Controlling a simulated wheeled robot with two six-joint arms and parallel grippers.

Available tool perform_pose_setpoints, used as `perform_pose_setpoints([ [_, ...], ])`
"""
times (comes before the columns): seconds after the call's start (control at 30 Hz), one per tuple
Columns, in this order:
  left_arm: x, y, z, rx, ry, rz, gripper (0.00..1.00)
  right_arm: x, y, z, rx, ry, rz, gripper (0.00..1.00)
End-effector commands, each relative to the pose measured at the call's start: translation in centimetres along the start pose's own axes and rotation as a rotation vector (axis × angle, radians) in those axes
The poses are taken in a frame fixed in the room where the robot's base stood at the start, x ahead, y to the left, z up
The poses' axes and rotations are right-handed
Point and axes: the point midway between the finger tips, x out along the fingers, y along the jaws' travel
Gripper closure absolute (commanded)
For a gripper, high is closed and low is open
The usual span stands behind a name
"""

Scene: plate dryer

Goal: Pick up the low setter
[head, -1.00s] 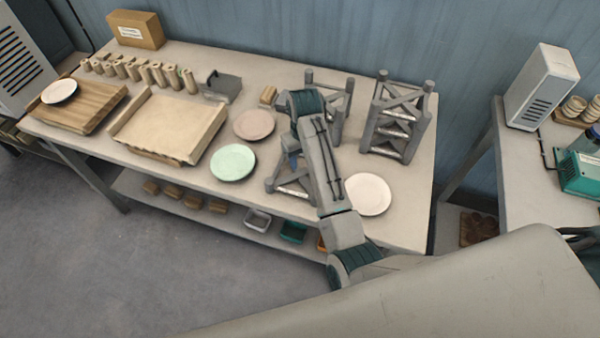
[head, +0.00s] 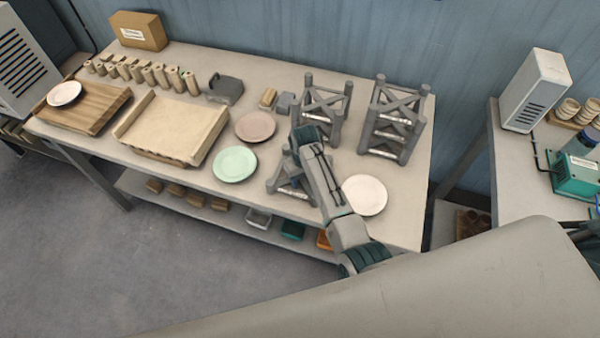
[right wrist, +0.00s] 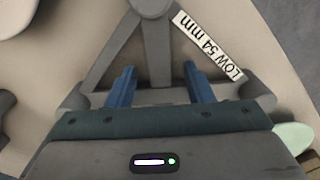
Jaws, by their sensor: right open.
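The low setter (head: 288,184) is a short grey triangular frame standing on the table's front half, partly hidden by my right arm. In the right wrist view its label (right wrist: 208,46) reads "LOW 54 mm". My right gripper (right wrist: 160,84) is open, with its two blue fingers apart over the setter's grey frame (right wrist: 154,45). A grey bar of the setter shows between and beyond the fingers. I cannot tell whether the fingers touch it. My left gripper is not in view.
Two taller grey setters (head: 326,112) (head: 395,120) stand behind. A green plate (head: 235,164), a pink plate (head: 255,126) and a white plate (head: 365,195) lie nearby. A beige tray (head: 172,128) is further left.

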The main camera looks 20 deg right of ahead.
Motion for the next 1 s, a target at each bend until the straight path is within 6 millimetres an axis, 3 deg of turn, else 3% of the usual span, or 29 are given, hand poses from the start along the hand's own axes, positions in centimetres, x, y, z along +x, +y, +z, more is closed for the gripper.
perform_pose_setpoints([
  [0.13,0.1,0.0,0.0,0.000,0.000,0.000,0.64,0.0,0.0,0.0,0.000,0.000,0.000,0.53],
  [0.17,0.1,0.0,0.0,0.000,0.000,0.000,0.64,0.0,0.0,0.0,0.000,0.000,0.000,0.57],
  [0.4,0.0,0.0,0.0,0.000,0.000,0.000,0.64,0.0,0.0,0.0,0.000,0.000,0.000,1.00],
  [0.77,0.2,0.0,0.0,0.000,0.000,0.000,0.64,-0.2,0.0,-0.1,0.000,0.002,0.000,1.00],
  [1.0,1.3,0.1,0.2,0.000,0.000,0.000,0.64,-1.8,0.0,-0.1,0.001,0.005,0.000,1.00],
])
